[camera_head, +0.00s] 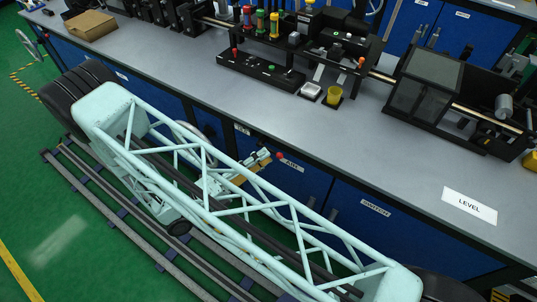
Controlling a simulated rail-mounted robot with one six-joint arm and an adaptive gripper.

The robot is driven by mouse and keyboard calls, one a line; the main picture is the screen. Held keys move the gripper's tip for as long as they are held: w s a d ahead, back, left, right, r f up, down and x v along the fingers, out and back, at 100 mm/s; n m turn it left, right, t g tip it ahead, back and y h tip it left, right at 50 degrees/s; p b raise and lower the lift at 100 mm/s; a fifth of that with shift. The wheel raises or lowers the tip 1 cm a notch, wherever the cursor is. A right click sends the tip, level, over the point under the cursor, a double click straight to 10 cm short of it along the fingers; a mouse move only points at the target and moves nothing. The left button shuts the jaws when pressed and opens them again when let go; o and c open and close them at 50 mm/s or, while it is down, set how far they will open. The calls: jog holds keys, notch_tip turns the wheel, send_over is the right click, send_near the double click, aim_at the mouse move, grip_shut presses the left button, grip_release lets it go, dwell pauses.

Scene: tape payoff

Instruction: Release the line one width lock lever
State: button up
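No lever in view can be surely told as the line one width lock lever. A small clamp-like mechanism with a red ball knob (280,155) shows low by the bench front, partly hidden behind my pale green truss arm. I cannot tell what it is fixed to. On the bench, a black tape machine (265,72) carries red, green and yellow upright parts and small knobs. My gripper is not in view; only large parts of my own arm cross the lower left.
The grey bench top (220,105) has a clear front strip. Blue cabinets (345,215) are below. Rails (110,205) run along the green floor.

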aim_at(270, 150)
jog(key=shift+x, duration=1.35)
grip_shut()
